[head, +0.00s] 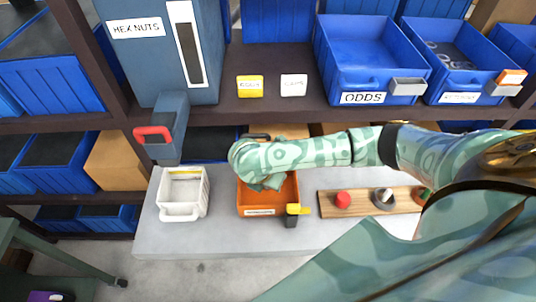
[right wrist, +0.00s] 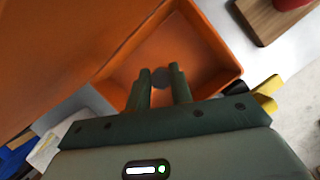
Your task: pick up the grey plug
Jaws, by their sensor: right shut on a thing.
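A small grey round thing, which looks like the grey plug (right wrist: 160,77), shows between the fingertips of my right gripper (right wrist: 158,79) in the right wrist view. The gripper is shut on it, inside the orange bin (right wrist: 212,35). In the head view my right arm reaches over the orange bin (head: 267,212) and its wrist hides the fingers, the plug and much of the bin's inside. My left gripper is in neither view.
A white bin (head: 182,213) stands left of the orange one on the grey bench (head: 222,237). To the right, a wooden board (head: 358,208) carries a red knob (head: 343,200) and a grey-and-white piece (head: 384,197). The dark shelf (head: 270,112) with blue bins is behind.

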